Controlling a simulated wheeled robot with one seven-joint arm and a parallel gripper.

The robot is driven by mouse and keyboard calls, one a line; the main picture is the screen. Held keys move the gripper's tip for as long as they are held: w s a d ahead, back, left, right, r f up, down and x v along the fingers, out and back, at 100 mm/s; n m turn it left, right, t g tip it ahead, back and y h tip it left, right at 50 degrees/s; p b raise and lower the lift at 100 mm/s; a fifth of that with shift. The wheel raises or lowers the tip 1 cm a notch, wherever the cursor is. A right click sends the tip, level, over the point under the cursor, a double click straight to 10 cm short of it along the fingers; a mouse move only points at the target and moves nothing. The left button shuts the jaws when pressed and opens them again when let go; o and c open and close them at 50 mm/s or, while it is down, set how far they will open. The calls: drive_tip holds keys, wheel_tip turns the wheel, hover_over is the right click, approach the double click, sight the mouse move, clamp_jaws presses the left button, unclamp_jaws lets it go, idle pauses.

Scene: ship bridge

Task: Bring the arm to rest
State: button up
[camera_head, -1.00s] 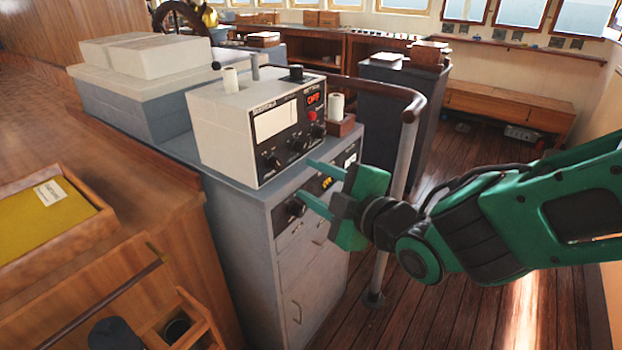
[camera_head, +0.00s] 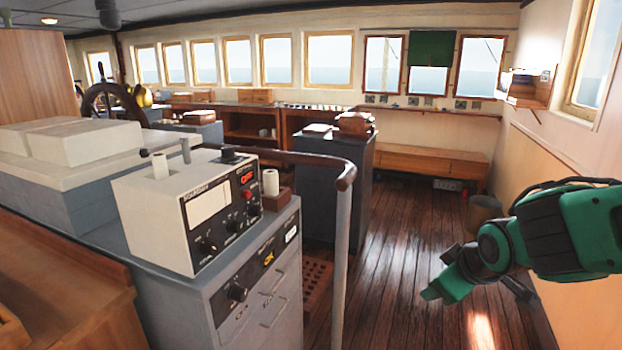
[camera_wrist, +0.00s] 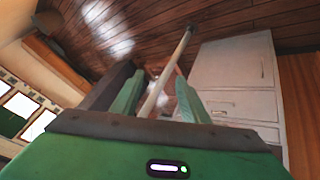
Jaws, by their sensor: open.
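My gripper (camera_head: 446,286) hangs at the end of my green arm on the right of the head view, over open wooden floor. It is to the right of the handrail post (camera_head: 341,265) and clear of the grey console. In the wrist view my gripper (camera_wrist: 158,92) shows two green fingers standing apart, with nothing held. The handrail post (camera_wrist: 165,72) shows beyond and between them in that view. The fingertips are hard to make out in the head view.
The grey console (camera_head: 262,300) carries a white instrument box (camera_head: 160,225). A brown handrail (camera_head: 300,157) curves beside it. A dark cabinet (camera_head: 335,200) and a wooden bench (camera_head: 435,162) stand farther back. Floor between post and right wall is mostly clear.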

drive_tip(key=s+d+m+g+h, duration=0.1)
drive_tip(key=s+d+m+g, duration=0.3)
drive_tip(key=s+d+m, duration=0.6)
drive_tip(key=s+d+m+g+y, duration=0.1)
drive_tip(key=s+d+m+g, duration=0.2)
drive_tip(key=s, duration=1)
drive_tip(key=shift+d, duration=0.6)
drive_tip(key=shift+s+f, duration=0.1)
